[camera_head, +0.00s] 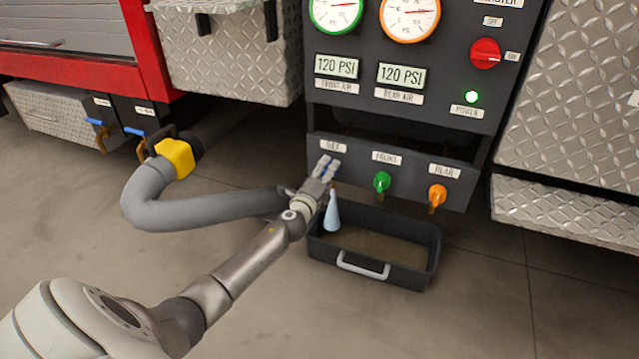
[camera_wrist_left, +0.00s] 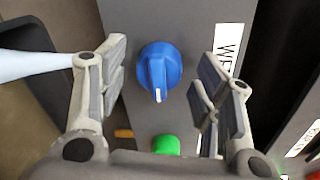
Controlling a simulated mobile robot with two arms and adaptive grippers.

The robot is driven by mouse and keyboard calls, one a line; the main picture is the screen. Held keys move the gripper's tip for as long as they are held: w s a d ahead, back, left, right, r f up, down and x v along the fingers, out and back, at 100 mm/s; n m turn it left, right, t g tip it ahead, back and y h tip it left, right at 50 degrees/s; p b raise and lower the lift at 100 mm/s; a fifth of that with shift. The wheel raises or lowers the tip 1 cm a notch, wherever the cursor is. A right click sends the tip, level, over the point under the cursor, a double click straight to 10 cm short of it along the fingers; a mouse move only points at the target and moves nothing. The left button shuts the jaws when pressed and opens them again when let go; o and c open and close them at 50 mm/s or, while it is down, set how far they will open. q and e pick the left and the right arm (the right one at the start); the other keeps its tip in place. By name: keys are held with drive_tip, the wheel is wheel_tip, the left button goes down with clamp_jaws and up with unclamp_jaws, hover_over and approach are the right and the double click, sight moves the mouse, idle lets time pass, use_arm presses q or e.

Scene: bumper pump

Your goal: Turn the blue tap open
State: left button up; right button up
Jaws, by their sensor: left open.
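The blue tap (camera_wrist_left: 160,66) shows in the left wrist view as a round knob with a white pointer mark on the black panel, beside a white label starting "WE". My left gripper (camera_wrist_left: 161,78) is open, with one finger on each side of the knob and a visible gap to each. In the head view my left gripper (camera_head: 327,168) is at the left end of the lower panel and hides most of the blue tap. A pale blue stream (camera_head: 333,213) shows below it. My right gripper is not in view.
A green tap (camera_head: 382,182) and an orange tap (camera_head: 437,194) sit to the right on the panel. A black tray (camera_head: 428,262) stands below. A grey hose (camera_head: 150,200) with a yellow fitting and two blue-handled valves (camera_head: 98,122) are at left.

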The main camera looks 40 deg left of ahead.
use_arm(q)
drive_tip(key=f+v, duration=0.1)
drive_tip(key=v, duration=1)
drive_tip(key=shift+s+r, duration=0.35)
drive_tip(key=shift+r, duration=0.1)
